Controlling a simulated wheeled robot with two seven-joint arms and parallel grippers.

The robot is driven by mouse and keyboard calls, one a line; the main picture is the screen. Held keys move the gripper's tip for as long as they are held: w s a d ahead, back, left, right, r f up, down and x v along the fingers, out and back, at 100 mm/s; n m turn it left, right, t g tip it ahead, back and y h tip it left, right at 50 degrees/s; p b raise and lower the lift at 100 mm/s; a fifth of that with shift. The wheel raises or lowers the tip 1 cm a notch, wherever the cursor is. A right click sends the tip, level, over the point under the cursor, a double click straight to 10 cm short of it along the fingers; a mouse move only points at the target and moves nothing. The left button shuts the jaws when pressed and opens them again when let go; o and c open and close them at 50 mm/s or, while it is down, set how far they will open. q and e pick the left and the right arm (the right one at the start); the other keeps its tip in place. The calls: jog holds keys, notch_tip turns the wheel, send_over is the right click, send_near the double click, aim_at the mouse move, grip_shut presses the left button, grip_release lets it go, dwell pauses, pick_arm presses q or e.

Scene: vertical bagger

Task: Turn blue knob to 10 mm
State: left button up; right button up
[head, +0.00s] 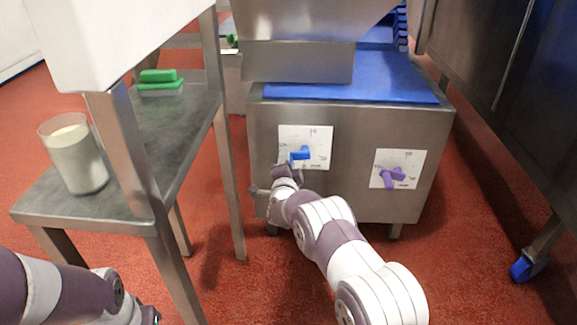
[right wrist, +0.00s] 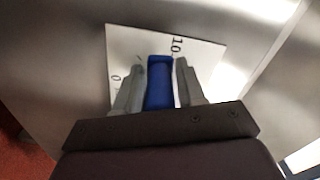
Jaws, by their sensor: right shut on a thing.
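The blue knob (head: 300,155) is on a white dial plate (head: 318,142) on the front of the steel machine. It also shows in the right wrist view (right wrist: 160,84), between the two grey fingers of my right gripper (right wrist: 160,88). The right gripper is shut on the knob. In the wrist view the plate carries the marks "10" and "0", and the knob's far end lies just left of the "10". In the head view my right gripper (head: 285,170) partly hides the dial's lower left. My left gripper is out of view; only part of my left arm shows at lower left.
A purple knob (head: 388,178) on a second plate (head: 408,160) is to the right. A blue belt (head: 350,80) tops the machine. Red floor lies around.

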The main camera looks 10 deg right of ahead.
jog(key=shift+w+r+m, duration=0.1)
jog(key=shift+r+m, duration=0.75)
jog(key=shift+m, duration=0.15)
jog(key=shift+d+r+m, duration=0.15)
jog(key=shift+r+m, duration=0.1)
jog(key=shift+m, duration=0.15)
jog(key=o, duration=0.8)
jog(key=shift+f, duration=0.3)
jog(key=shift+s, duration=0.3)
jog(key=shift+p+v, duration=3.3)
jog(key=shift+v, duration=2.9)
